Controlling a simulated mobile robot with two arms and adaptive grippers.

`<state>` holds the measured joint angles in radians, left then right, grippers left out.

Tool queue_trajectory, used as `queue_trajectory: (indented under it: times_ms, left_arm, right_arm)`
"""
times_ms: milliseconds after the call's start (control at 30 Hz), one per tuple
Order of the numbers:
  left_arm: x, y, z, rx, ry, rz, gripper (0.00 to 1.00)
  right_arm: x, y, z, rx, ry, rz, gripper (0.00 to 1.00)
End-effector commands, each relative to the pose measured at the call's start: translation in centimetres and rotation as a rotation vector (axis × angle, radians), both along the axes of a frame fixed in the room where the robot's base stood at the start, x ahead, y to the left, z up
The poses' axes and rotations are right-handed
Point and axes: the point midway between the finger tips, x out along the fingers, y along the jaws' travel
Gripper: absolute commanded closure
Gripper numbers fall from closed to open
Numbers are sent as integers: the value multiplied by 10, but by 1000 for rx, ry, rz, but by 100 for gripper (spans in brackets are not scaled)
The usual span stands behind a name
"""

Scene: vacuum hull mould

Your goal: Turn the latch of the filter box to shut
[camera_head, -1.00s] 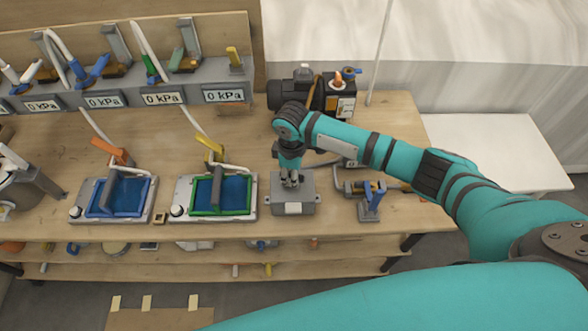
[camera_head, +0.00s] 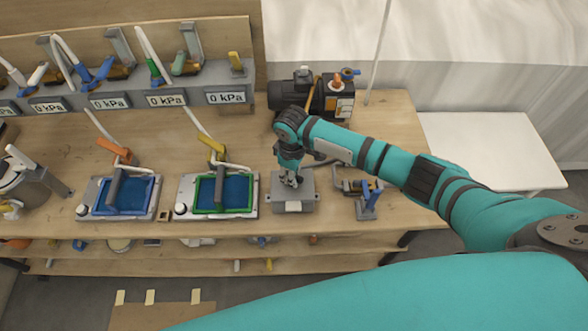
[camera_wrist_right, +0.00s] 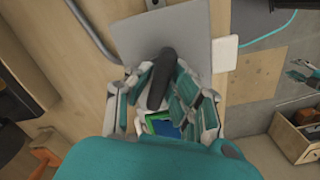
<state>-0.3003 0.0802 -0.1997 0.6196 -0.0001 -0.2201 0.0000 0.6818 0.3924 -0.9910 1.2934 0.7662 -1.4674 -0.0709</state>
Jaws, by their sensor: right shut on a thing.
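The filter box (camera_head: 306,190) is a small grey box on the bench with a pale tab on its front. My right gripper (camera_head: 291,181) points down onto its lid. In the right wrist view the box's grey lid (camera_wrist_right: 180,30) fills the upper middle. A dark latch handle (camera_wrist_right: 161,78) stands between the fingers of my right gripper (camera_wrist_right: 163,95), which is shut on it. In the head view the fingers mostly hide the latch. I cannot tell from the pictures how far it is turned. My left gripper is not in view.
Left of the box stand a green-framed mould (camera_head: 225,210) and a blue-framed mould (camera_head: 120,210). A blue clamp-like stand (camera_head: 368,196) is close on the right. A dark pump (camera_head: 315,97) is behind. Gauges reading 0 kPa (camera_head: 226,97) line the back left.

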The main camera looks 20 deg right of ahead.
Motion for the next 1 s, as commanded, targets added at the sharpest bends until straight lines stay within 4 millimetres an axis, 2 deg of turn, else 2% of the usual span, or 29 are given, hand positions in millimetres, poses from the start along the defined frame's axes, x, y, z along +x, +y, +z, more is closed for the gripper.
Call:
queue_trajectory:
  times_ms: [500, 800, 1000]
  left_arm:
    - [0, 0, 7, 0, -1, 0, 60]
    - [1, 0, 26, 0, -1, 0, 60]
    - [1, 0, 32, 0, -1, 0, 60]
  right_arm:
    - [-1, 0, 1, 1, 1, -48, 100]
    - [-1, 1, 2, 1, 4, -198, 100]
    - [-1, 1, 1, 1, 3, -273, 100]
